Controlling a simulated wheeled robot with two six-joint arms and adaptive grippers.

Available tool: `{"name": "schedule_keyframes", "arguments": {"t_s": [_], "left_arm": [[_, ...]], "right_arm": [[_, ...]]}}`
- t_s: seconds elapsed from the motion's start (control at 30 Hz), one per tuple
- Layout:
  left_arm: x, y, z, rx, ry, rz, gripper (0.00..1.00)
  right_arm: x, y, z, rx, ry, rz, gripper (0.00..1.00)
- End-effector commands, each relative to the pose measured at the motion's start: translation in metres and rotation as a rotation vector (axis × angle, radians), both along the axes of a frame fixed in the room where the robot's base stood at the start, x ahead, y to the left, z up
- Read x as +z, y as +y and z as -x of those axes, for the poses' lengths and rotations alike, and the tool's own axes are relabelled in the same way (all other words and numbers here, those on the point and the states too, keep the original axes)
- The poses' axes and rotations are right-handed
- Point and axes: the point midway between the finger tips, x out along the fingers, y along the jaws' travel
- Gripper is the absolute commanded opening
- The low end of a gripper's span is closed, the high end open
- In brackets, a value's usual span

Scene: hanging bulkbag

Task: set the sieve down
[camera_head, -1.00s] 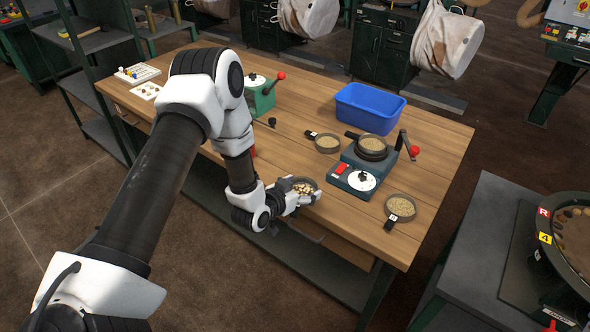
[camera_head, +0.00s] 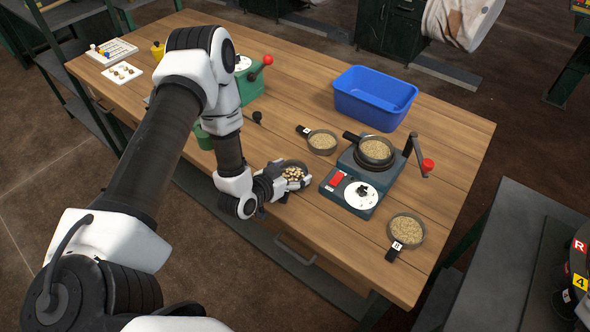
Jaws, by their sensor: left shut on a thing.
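My left gripper (camera_head: 278,178) is shut on a dark round sieve (camera_head: 304,167) holding pale, stone-like pieces. The sieve is over the wooden bench (camera_head: 330,240), left of the small machine; I cannot tell if it touches the top. The fingers hide part of its near left rim. My right gripper is not in view.
A machine (camera_head: 338,200) with a white disc and a red-knobbed crank carries a grain-filled pan (camera_head: 376,151). Labelled grain pans stand behind-left (camera_head: 322,142) and front-right (camera_head: 407,230). A blue bin (camera_head: 374,112) and a green crank device (camera_head: 250,88) stand farther back.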

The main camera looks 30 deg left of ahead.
Motion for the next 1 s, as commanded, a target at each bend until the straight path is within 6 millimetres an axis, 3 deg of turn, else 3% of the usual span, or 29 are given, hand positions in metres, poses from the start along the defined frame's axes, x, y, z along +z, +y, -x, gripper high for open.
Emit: {"name": "schedule_keyframes", "arguments": {"t_s": [0.2,0.23,0.27,0.67,0.77,1.0], "left_arm": [[-0.006,0.0,0.0,0.001,0.002,-0.001,0.48],[-0.005,0.0,0.0,0.001,0.002,-0.001,0.93],[-0.004,0.0,0.0,0.001,0.002,-0.001,1.0],[0.002,0.0,0.0,0.001,0.001,0.0,1.0],[0.003,0.002,0.012,0.005,0.004,0.002,1.0],[0.028,0.007,0.068,0.008,0.004,0.007,1.0]], "right_arm": [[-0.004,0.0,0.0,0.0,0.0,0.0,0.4],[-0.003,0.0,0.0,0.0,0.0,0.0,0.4],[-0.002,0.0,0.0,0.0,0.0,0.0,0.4],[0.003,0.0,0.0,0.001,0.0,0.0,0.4],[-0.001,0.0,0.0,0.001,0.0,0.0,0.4],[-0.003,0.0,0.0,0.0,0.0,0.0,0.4]]}}
